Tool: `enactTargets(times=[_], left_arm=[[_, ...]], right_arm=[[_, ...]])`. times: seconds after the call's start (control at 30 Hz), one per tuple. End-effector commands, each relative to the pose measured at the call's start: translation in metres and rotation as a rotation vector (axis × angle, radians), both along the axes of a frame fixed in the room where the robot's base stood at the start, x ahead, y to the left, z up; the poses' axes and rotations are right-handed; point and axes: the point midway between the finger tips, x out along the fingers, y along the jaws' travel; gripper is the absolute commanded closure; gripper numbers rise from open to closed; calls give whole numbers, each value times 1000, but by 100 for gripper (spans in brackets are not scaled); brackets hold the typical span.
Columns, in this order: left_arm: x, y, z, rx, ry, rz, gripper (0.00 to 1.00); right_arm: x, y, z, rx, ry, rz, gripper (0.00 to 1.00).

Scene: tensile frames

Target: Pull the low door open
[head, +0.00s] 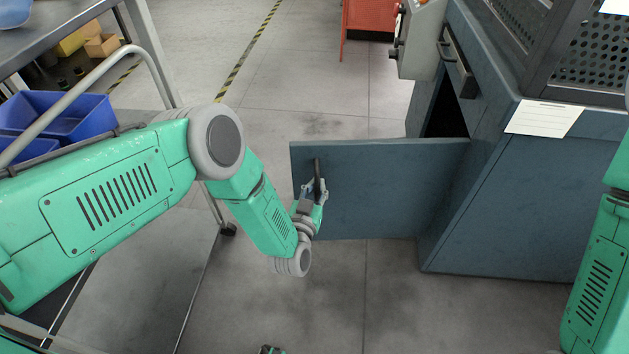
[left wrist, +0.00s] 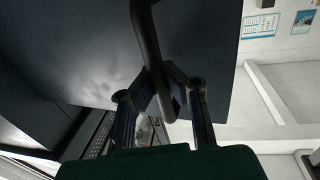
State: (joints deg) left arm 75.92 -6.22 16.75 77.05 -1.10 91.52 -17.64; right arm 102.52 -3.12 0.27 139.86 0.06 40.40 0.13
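The low door (head: 385,190) is a flat blue-grey panel. It stands swung wide out from the blue-grey cabinet (head: 530,200), joined to it at the panel's right side. A dark bar handle (head: 317,178) sits near the door's free left edge. My left gripper (head: 314,190) is at this handle. In the left wrist view its two fingers (left wrist: 162,90) close in on the handle (left wrist: 147,40) from both sides, with the door panel (left wrist: 80,45) behind. My right arm shows at the right edge, but I cannot make out its gripper.
A control box (head: 418,40) and a drawer handle (head: 458,62) are above the door. A metal cart with blue bins (head: 70,118) stands at the left. A red-orange stand (head: 370,15) is at the back.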

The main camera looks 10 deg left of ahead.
Motion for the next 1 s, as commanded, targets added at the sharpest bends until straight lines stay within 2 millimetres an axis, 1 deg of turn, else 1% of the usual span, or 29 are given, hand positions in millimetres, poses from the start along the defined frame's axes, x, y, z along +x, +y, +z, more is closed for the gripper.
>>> enactTargets(times=[0.03,0.47,0.5,0.53,0.57,0.87,1.0], left_arm=[[1,2,2,3,-6,5,100],[0,2,2,4,-6,4,100],[0,1,2,4,-6,4,83],[0,1,2,4,-6,4,73],[0,1,1,4,-5,3,68],[-1,-1,1,3,-2,0,68],[-11,-1,0,3,0,-1,68]], right_arm=[[0,0,1,0,0,0,100],[0,0,1,0,-1,0,100],[0,0,1,0,0,0,100],[0,0,1,0,0,0,100],[0,0,1,0,0,0,100],[0,0,1,0,-1,0,100],[-2,0,1,0,-3,0,100]])
